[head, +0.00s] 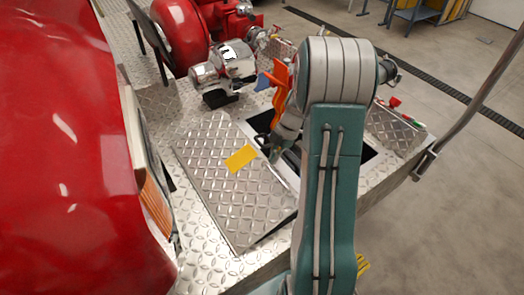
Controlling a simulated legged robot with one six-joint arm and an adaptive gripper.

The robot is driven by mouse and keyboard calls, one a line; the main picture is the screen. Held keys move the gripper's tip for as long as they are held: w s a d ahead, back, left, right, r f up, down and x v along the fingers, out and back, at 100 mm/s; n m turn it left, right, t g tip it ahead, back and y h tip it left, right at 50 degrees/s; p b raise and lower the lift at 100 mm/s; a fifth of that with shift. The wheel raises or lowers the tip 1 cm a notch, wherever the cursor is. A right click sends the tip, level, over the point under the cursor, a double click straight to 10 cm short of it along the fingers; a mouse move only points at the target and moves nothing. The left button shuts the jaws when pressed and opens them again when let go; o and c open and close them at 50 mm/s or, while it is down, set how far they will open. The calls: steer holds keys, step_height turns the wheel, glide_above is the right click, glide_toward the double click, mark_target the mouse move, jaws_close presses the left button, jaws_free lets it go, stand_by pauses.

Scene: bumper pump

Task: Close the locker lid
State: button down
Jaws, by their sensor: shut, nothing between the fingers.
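The locker lid (215,185) is a diamond-plate metal panel with a yellow label (241,158). It lies to the left of the dark locker opening (367,152), folded back over the deck and slightly tilted. My gripper (275,152) is shut and empty, low at the lid's right edge, over the left part of the opening. I cannot tell whether it touches the lid. My teal and grey arm hides much of the opening and part of the lid's right side.
A large red tank (60,150) stands on the left. A red pump with a chrome fitting (228,62) is behind the lid. An orange and blue part (279,88) is close beside my arm. A grey handrail (470,105) rises at the right edge of the deck.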

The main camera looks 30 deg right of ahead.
steer(key=f, duration=0.1)
steer(key=d+f, duration=0.1)
steer(key=f, duration=0.1)
steer(key=d+f, duration=0.1)
steer(key=f, duration=0.1)
steer(key=shift+d+f, duration=0.3)
steer(key=shift+f, duration=0.75)
